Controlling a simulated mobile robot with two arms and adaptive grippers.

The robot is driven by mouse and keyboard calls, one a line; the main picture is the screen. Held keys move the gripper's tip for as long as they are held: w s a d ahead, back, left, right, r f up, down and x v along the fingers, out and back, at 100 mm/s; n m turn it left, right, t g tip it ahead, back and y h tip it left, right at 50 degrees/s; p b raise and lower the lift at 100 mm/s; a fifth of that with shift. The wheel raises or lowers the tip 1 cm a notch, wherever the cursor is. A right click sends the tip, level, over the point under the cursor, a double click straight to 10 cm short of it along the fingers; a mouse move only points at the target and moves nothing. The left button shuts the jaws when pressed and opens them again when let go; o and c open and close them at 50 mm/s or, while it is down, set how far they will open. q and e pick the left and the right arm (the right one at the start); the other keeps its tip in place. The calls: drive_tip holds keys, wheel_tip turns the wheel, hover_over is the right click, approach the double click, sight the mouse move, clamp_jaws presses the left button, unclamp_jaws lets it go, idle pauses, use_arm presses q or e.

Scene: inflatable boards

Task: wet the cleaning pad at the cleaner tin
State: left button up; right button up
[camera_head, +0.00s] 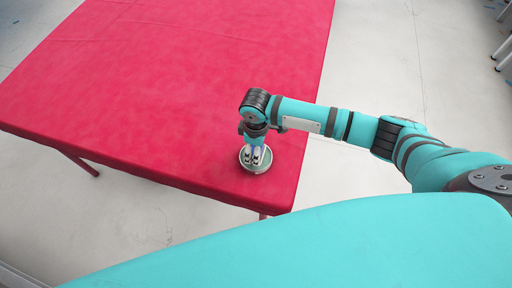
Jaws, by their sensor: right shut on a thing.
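The round metallic tin (257,169) stands on the red-covered table (170,90), near its front right corner. My right gripper (256,158) points straight down over the tin, with its fingertips at or just above the tin's top. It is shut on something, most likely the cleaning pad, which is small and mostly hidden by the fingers. A bit of pale blue shows between the fingers. I cannot tell whether the pad touches what is in the tin. My left gripper is not in view.
The table top is bare to the left of and behind the tin. The table's right and front edges are close to the tin. Pale floor (400,70) is open to the right, with white legs of some furniture (503,50) at the far top right.

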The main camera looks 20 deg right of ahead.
idle(0.3)
drive_tip(key=shift+f, duration=0.5)
idle(0.4)
drive_tip(key=shift+s+f, duration=0.1)
drive_tip(key=shift+f, duration=0.05)
idle(1.6)
wheel_tip(320, 180, up, 5)
drive_tip(key=p, duration=0.6)
drive_tip(key=shift+r, duration=1.1)
